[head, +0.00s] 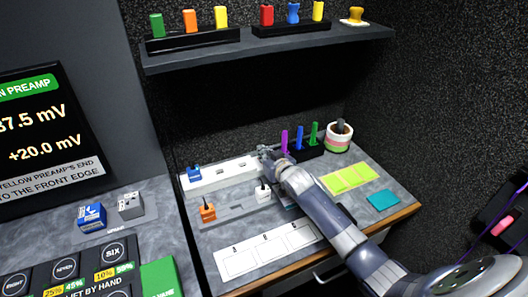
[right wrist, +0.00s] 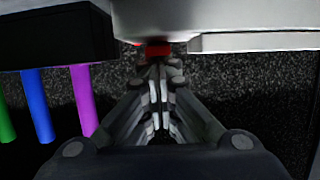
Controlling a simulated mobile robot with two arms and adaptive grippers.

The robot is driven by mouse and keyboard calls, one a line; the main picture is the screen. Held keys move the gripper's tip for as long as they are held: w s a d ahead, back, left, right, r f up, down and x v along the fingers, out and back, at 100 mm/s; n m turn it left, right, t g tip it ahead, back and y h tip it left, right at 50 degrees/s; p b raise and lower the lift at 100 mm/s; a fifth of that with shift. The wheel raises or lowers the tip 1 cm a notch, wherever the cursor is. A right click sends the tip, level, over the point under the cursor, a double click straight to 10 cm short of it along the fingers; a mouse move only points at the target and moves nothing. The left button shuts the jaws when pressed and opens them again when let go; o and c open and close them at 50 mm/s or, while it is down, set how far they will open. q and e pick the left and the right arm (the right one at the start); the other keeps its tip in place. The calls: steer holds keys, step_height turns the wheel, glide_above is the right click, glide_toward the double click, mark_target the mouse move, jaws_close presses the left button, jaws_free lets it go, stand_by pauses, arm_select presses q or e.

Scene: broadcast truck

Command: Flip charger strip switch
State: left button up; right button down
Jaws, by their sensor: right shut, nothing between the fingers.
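The white charger strip (head: 225,172) lies along the back of the right-hand desk, with a blue plug (head: 194,173) at its left end. Its body also fills the top of the right wrist view (right wrist: 200,14). A red switch (right wrist: 153,49) shows there on the strip's edge. In the head view my arm and gripper hide the switch. My right gripper (head: 266,153) is at the strip's right end. Its fingers (right wrist: 158,78) are shut and empty, with the tips right at the red switch; I cannot tell whether they touch it. My left gripper is not in view.
A black holder with purple, blue and green sticks (head: 300,137) stands close right of my gripper, beside a striped cup (head: 339,136). A grey tray (head: 238,208) with orange and white plugs lies in front of the strip. A shelf (head: 270,46) overhangs the back.

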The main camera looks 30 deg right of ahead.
steer(key=shift+w+r, duration=0.2)
steer(key=shift+w, duration=0.6)
steer(key=shift+r, duration=0.45)
steer(key=r+p, duration=0.3)
steer(key=shift+w+r+p, duration=0.3)
steer(key=shift+p, duration=0.05)
steer(key=v, duration=0.9)
steer(key=shift+s+r+b, duration=0.3)
steer(key=shift+b, duration=0.05)
